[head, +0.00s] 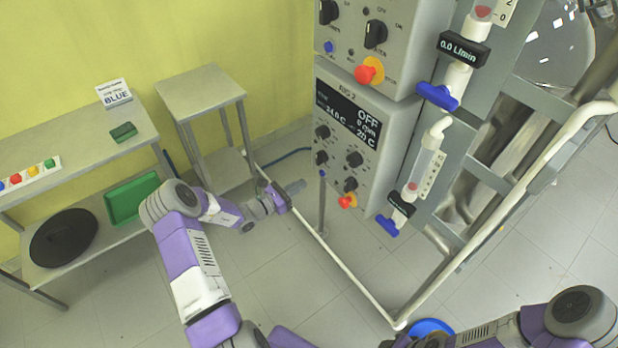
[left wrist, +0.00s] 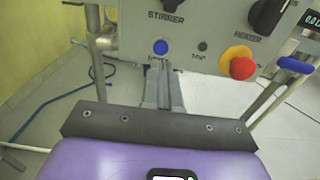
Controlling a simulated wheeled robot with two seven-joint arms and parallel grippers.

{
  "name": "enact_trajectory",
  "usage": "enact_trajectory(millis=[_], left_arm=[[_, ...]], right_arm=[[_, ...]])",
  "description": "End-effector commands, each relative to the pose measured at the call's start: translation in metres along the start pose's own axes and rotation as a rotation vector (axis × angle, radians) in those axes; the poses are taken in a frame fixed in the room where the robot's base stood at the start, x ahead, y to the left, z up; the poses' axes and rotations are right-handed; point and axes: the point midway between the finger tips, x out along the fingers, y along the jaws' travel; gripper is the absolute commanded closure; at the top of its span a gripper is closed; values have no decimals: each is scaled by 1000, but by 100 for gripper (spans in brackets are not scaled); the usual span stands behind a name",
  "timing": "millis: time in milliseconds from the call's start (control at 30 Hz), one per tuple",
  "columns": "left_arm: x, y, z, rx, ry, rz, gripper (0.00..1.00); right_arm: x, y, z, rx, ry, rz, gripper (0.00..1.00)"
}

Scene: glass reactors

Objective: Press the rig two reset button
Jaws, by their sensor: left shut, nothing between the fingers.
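The rig two control box (head: 365,130) is a grey panel with a dark display reading OFF, below a similar panel. Its blue button (head: 322,173) is near the lower left corner; in the left wrist view the blue button (left wrist: 160,47) sits under the STIRRER label. My left gripper (head: 298,187) is shut and empty, pointing at the panel's lower left. In the left wrist view its fingertips (left wrist: 163,68) appear just below the blue button; I cannot tell whether they touch it. My right arm shows at the bottom right, its gripper out of frame.
A red emergency knob on a yellow base (left wrist: 240,66) is right of the button. Blue-handled valves (head: 388,225) and a pale frame rail (head: 330,262) are close by. A small side table (head: 200,90) and a shelf bench (head: 60,155) stand left.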

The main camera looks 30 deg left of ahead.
Motion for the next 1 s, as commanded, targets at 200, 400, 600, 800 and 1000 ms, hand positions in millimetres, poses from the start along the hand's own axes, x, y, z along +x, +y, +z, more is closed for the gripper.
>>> enact_trajectory(millis=[200,400,600,800,1000], left_arm=[[-46,0,0,-1,3,1,100],[-67,0,-1,0,3,0,100],[-71,0,-1,0,2,-1,100],[-70,0,-1,0,2,-1,100],[-70,0,-1,0,3,-1,100]], right_arm=[[-7,-3,0,0,1,0,57],[-9,-4,0,0,1,0,57],[-9,-4,0,0,0,0,57],[-9,-4,0,0,0,0,57],[-9,-4,0,0,0,0,57]])
